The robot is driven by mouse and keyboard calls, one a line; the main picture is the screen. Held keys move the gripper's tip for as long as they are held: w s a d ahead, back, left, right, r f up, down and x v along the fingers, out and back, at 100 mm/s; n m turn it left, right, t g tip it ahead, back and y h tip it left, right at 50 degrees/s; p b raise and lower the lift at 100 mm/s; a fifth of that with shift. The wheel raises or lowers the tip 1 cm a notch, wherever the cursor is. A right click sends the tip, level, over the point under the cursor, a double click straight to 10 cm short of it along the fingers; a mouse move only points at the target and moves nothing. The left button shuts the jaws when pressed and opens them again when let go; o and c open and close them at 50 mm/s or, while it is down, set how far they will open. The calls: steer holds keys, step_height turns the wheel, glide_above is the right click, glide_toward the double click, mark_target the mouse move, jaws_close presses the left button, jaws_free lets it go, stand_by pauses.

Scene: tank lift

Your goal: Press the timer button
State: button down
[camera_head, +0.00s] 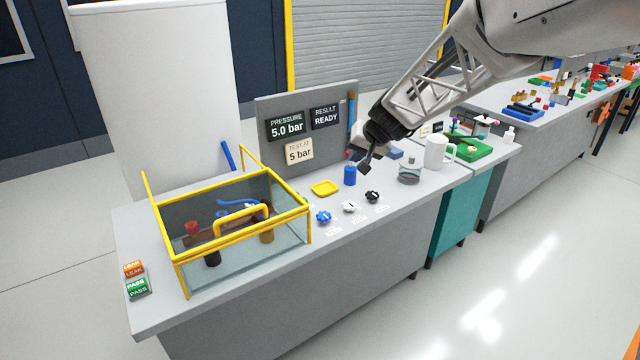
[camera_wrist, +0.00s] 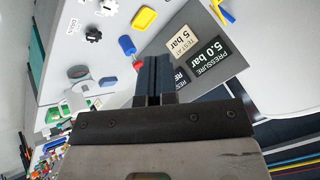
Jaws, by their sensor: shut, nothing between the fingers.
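My gripper (camera_head: 365,167) is shut and empty, above the bench in front of the grey display panel; it also shows in the wrist view (camera_wrist: 153,62). A small blue cylinder (camera_head: 350,177) stands on the bench just left of and below the fingertips; it also shows in the wrist view (camera_wrist: 127,45). A small red part (camera_wrist: 137,65) shows beside the fingers, partly hidden by them. No part readable as a timer label shows, so I cannot tell which thing is the timer button. The gripper's contact with the red part cannot be told.
A yellow-framed clear tank (camera_head: 240,258) stands left. The panel (camera_head: 335,150) reads 5.0 bar and READY. Blue (camera_head: 324,217), white (camera_head: 349,206) and black (camera_head: 372,196) knobs line the front. A yellow dish (camera_head: 325,188), glass jar (camera_head: 409,172) and white mug (camera_head: 436,152) stand nearby.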

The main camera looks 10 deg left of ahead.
steer(key=w+a+f, duration=0.7)
steer(key=w+a, duration=0.2)
steer(key=w, duration=0.2)
steer(key=t+y, duration=0.1)
glide_above(305, 199)
step_height(305, 199, down, 11)
steer(key=shift+m, duration=0.3)
steer(key=shift+w+a, duration=0.1)
steer(key=shift+f, duration=4.25)
steer(key=shift+f, duration=0.25)
steer(key=shift+f, duration=0.2)
